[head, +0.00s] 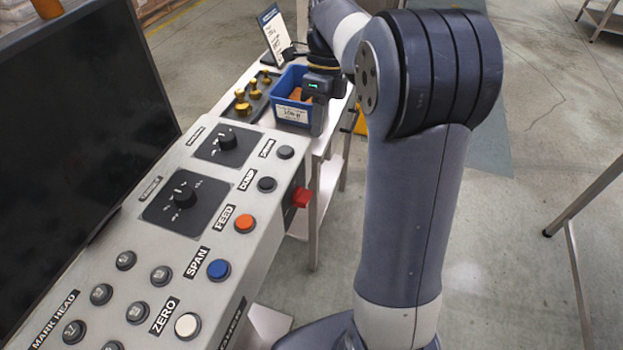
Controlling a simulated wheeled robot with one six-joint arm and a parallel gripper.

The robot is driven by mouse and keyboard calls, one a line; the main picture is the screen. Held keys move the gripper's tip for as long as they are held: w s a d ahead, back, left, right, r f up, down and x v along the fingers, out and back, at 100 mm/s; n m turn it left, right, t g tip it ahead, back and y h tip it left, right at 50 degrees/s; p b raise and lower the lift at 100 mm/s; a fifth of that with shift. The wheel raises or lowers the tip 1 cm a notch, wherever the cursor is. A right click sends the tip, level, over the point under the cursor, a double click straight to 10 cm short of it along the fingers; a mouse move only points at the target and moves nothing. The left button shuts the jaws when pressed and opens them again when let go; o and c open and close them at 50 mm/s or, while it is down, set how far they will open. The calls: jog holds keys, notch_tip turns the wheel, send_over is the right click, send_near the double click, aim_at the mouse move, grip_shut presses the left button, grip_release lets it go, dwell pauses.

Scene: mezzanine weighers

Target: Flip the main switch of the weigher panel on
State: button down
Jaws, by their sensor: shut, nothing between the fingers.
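The weigher panel (215,248) is a light grey sloped console at the lower left. A red switch handle (302,197) sticks out from its right side face, on a dark plate; it looks like the main switch, but I cannot read its position or any label. My gripper (318,117) is beyond the panel, near the blue bin, apart from the red handle. It is shut and empty; its fingertips are small and partly unclear. My arm rises at the right and bends over toward the bin.
The panel top carries a FEED orange button (244,223), a SPAN blue button (219,269), a ZERO white button (187,325) and two dials. A black screen (80,130) stands left. A blue bin (290,97) and brass weights (243,108) sit behind.

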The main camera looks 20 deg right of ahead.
aim_at(310, 191)
jog(key=x, duration=1.4)
jog(key=shift+r, duration=0.1)
jog(key=shift+w+d+g+y+p, duration=0.2)
jog(key=shift+g+y+p, duration=0.4)
jog(key=shift+p, duration=0.7)
jog(key=shift+w+f+g+y+p, duration=0.2)
jog(key=shift+f+g+y+p, duration=0.15)
jog(key=shift+g+p, duration=0.55)
jog(key=shift+w+d+f+t+p, duration=0.1)
jog(key=shift+f+t+p, duration=0.05)
jog(key=shift+f+p, duration=0.25)
jog(key=shift+w+d+f+t+p, duration=0.15)
jog(key=shift+f+p, duration=0.1)
jog(key=shift+f, duration=0.3)
